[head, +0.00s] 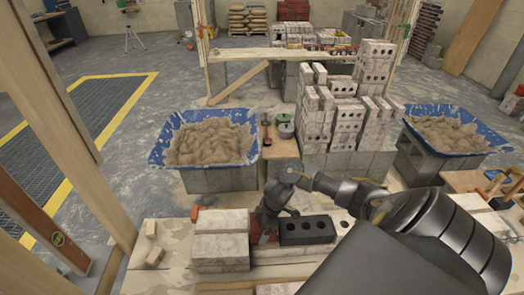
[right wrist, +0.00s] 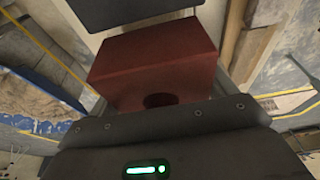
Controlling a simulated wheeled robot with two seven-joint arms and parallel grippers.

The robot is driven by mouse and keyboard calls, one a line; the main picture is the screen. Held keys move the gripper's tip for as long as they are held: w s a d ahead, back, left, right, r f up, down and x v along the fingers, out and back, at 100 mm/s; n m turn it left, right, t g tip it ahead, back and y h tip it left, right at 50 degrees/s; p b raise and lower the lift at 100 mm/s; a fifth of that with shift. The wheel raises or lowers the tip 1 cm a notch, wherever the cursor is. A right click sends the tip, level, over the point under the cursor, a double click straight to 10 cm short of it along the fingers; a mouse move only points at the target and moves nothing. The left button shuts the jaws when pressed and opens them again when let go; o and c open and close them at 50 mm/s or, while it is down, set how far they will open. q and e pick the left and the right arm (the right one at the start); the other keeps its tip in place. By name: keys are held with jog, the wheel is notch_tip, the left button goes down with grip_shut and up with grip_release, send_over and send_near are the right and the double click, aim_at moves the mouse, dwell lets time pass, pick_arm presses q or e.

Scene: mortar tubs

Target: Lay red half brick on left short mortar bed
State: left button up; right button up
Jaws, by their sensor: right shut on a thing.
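The red half brick (right wrist: 155,55) is held in my right gripper, and its red face with one dark hole fills the middle of the right wrist view. In the head view my right gripper (head: 268,222) points down, and a bit of red shows beside its fingers. The gripper is between a stack of pale bricks (head: 221,240) on the left and a dark brick with holes (head: 306,229) on the right. I cannot tell whether the red half brick touches anything below. A pale mottled patch (head: 172,236) lies left of the pale bricks; I cannot tell whether it is mortar. My left gripper is not in view.
Blue tubs of mortar stand at the left (head: 210,142) and right (head: 452,130). A tall stack of pale bricks (head: 345,110) rises behind the work area. Small wooden blocks (head: 152,229) lie at the left. A wooden post (head: 75,130) stands at the near left.

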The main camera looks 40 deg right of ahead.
jog(key=shift+f, duration=1.7)
jog(key=shift+f, duration=0.1)
jog(key=o, duration=1.6)
jog(key=shift+s, duration=0.1)
jog(key=p+v, duration=0.1)
jog(key=v, duration=1.1)
jog(key=shift+a, duration=0.15)
